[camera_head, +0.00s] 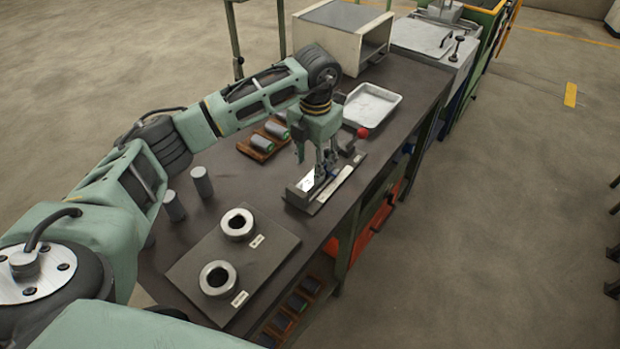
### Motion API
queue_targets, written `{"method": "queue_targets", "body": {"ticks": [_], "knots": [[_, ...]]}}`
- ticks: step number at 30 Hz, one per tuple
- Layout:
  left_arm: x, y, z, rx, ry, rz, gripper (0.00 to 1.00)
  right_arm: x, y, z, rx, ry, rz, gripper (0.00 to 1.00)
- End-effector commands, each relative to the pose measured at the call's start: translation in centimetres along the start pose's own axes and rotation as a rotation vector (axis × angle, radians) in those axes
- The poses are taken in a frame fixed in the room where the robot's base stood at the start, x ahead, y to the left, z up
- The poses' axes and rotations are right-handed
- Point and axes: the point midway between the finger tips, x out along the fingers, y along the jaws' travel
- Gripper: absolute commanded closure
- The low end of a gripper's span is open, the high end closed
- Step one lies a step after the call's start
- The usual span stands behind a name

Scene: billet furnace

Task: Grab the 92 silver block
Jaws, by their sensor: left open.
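My left gripper (327,168) points down over a small metal fixture (318,196) on the dark bench. It is open. A shiny silver block (309,182) sits at the fixture, right beside the fingers; whether the fingers touch it or stand around it I cannot tell. No number is readable on the block. Two grey cylinders (202,182) stand upright on the bench left of the fixture. My right gripper does not show.
A plate with two metal rings (238,223) lies at the bench's near end. A wooden rack (256,146) with greenish cylinders stands behind the gripper. A silver tray (371,106) and an open white box (343,35) are farther back. A red knob (362,132) rises beside the gripper.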

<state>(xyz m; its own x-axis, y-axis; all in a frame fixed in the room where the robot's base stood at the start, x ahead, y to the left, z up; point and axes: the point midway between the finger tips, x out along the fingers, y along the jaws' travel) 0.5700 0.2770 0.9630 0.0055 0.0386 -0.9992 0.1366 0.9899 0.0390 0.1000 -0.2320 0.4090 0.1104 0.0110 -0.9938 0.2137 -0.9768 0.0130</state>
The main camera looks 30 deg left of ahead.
Motion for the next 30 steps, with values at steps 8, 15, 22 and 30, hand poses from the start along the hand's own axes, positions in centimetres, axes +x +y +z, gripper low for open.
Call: {"method": "queue_targets", "body": {"ticks": [8, 15, 22, 30], "knots": [[3.7, -0.1, -0.6, 0.0, 0.005, -0.002, 0.55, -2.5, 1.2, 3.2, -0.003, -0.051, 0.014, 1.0], [5.6, -0.1, -0.4, 0.002, -0.002, -0.003, 0.55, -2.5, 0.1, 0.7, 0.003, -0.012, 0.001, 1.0], [5.6, -0.1, -0.4, 0.002, -0.002, -0.003, 0.6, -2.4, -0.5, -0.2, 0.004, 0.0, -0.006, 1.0], [5.6, -0.1, -0.4, 0.002, -0.002, -0.003, 0.84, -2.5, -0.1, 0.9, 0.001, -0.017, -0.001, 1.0]]}}
